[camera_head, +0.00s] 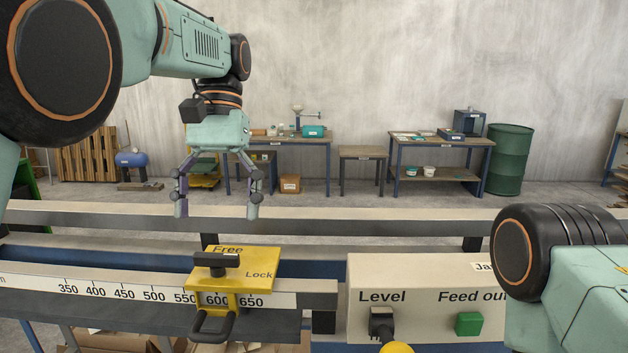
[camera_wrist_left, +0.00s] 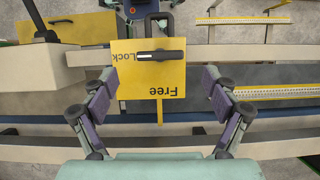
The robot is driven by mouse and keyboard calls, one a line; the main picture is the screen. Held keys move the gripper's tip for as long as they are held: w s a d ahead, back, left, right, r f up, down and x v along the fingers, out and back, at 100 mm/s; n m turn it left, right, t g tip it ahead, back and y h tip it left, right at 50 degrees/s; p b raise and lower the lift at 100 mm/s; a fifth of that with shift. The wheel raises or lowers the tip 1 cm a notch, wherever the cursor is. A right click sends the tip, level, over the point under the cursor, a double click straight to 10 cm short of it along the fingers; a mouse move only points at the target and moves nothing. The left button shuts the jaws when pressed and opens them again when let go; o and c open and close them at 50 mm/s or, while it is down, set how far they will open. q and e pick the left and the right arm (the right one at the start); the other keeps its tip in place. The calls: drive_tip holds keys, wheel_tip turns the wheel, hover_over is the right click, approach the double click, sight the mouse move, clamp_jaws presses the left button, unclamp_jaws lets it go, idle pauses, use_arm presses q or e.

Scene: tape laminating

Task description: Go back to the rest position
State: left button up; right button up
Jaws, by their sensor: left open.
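My left gripper (camera_head: 217,202) hangs open and empty, pointing down, above and behind the yellow stop block (camera_head: 250,264) on the ruler rail. In the left wrist view the open fingers (camera_wrist_left: 158,106) frame the yellow block (camera_wrist_left: 137,85), with nothing between them. The block carries the words Free and Lock and a black lever (camera_head: 216,261); the lever also shows in the left wrist view (camera_wrist_left: 160,55). Part of my right arm shows at the right of the head view; its gripper is out of sight.
A ruled rail (camera_head: 120,297) runs across the front. A beige control box (camera_head: 425,278) with a Level switch (camera_head: 381,322) and green Feed out button (camera_head: 469,323) stands right of the block. Tables (camera_head: 440,139) and a green barrel (camera_head: 510,160) stand far back by the wall.

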sight(215, 254)
use_arm(q)
drive_tip(key=x, duration=0.4)
drive_tip(key=shift+s+f, duration=0.1)
drive_tip(key=shift+f, duration=0.2)
drive_tip(key=shift+s+f, duration=0.1)
drive_tip(key=shift+f, duration=0.15)
drive_tip(key=n+h, duration=0.1)
drive_tip(key=n, duration=0.2)
drive_tip(key=n+h, duration=0.1)
drive_tip(key=n, duration=0.1)
drive_tip(key=shift+a+n+t, duration=0.2)
drive_tip(key=shift+n+t, duration=0.1)
drive_tip(key=shift+n, duration=0.1)
drive_tip(key=n+h, duration=0.1)
drive_tip(key=n, duration=0.2)
drive_tip(key=shift+s+n+t, duration=0.1)
drive_tip(key=shift+n+t, duration=0.3)
drive_tip(key=n+t+h, duration=0.1)
drive_tip(key=n, duration=0.2)
drive_tip(key=shift+a+n, duration=0.1)
drive_tip(key=shift+n, duration=0.2)
drive_tip(key=n+t, duration=0.1)
drive_tip(key=n, duration=0.1)
drive_tip(key=n+t, duration=0.1)
drive_tip(key=n, duration=0.1)
drive_tip(key=shift+s+n+h, duration=0.2)
drive_tip(key=shift+n+h, duration=0.2)
drive_tip(key=shift+w, duration=0.1)
